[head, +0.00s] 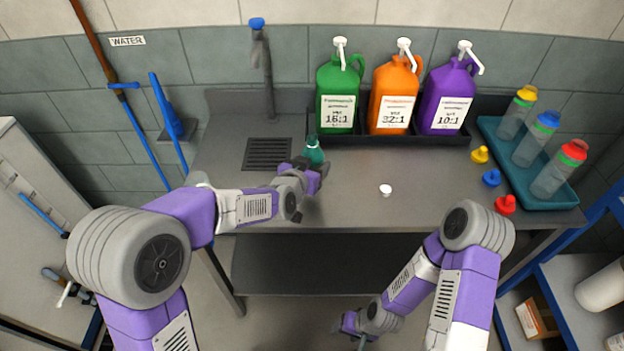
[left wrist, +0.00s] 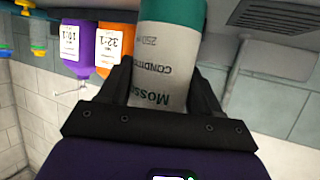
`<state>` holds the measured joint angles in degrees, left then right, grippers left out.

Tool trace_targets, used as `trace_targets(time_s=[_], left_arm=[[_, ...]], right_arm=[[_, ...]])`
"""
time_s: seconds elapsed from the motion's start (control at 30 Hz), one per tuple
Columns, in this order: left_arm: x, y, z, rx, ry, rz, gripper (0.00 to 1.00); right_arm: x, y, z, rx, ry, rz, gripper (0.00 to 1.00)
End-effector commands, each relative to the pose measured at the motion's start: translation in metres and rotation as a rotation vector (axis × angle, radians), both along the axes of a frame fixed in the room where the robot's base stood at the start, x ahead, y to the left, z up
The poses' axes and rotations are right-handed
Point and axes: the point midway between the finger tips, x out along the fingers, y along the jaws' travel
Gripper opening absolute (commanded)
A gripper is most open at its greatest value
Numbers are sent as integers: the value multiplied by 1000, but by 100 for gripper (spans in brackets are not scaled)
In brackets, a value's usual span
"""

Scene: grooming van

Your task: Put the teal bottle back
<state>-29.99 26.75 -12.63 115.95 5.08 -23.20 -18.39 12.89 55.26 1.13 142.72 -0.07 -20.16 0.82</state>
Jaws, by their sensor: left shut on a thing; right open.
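The teal bottle (head: 314,151) is at the front left of the green jug, near the left end of the black tray. My left gripper (head: 312,172) is shut on it. In the left wrist view the bottle (left wrist: 165,60) sits between both fingers, with a teal end and a grey label with dark lettering. I cannot tell whether its base touches the counter. My right gripper (head: 352,324) is low in front of the counter, below its front edge, and is open; its fingertips are partly out of clear view.
Green (head: 338,88), orange (head: 396,92) and purple (head: 449,92) pump jugs stand in a black tray (head: 420,139). A teal tray (head: 556,194) holds three clear bottles. Small coloured caps (head: 491,178) and a white cap (head: 385,190) lie on the counter (head: 350,205). A drain and tap are left.

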Motion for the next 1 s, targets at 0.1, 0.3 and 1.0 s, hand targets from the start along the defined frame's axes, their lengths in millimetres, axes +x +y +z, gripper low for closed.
trace_targets(time_s=[0.1, 0.3, 1.0], left_arm=[[0, 0, -20, 0, 4, -1, 28], [0, 0, -44, 0, 1, -1, 28], [0, 0, -46, 0, 1, -1, 89]], right_arm=[[0, 0, -8, 0, 0, 0, 57], [0, 0, -15, 0, -1, 0, 57], [0, 0, -17, 0, -1, 0, 57]])
